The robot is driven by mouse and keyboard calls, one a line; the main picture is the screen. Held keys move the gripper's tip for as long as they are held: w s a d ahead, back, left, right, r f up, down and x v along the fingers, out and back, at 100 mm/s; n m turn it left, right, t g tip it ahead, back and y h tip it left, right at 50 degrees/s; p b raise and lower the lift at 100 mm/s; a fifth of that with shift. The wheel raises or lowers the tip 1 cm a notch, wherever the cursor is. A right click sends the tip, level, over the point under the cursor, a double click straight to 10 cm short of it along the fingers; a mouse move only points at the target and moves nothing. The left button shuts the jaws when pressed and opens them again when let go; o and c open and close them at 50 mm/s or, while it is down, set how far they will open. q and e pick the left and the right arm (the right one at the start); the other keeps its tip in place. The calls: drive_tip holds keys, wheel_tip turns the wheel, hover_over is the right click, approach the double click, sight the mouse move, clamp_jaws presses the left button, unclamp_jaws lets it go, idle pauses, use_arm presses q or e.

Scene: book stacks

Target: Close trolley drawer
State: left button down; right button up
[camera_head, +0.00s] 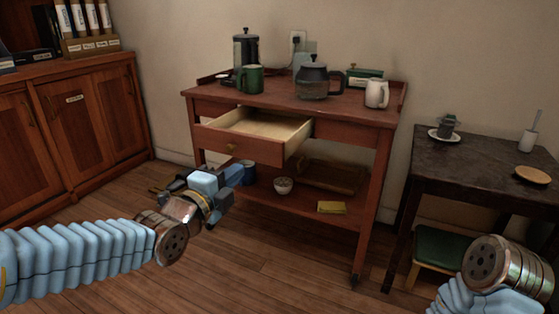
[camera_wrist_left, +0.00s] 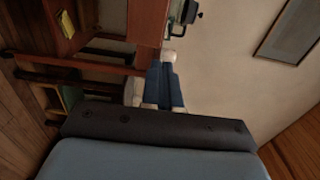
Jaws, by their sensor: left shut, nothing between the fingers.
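The wooden trolley (camera_head: 340,107) stands against the wall in the head view. Its drawer (camera_head: 222,143) is pulled out at the left of the top, with a pale, empty inside and a round brass knob (camera_head: 231,148) on the front. My left gripper (camera_head: 243,176) is in front of and below the drawer front, apart from it as far as I can tell. Its fingers are shut and empty. The wrist view shows the shut fingers (camera_wrist_left: 166,82) with part of the reddish trolley (camera_wrist_left: 147,22) beyond. My right gripper is out of view; only part of that arm shows at the lower right.
A green mug (camera_head: 250,79), a glass coffee pot (camera_head: 313,80) and a white jug (camera_head: 377,94) stand on the trolley top. A bowl (camera_head: 283,186) sits on its lower shelf. A dark table (camera_head: 470,170) stands at right, a cabinet (camera_head: 80,130) at left. The floor between is clear.

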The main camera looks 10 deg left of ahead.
sight(271, 143)
use_arm(q)
drive_tip(key=x, duration=1.3)
drive_tip(key=shift+w+p, duration=0.4)
drive_tip(key=shift+w+d, duration=0.1)
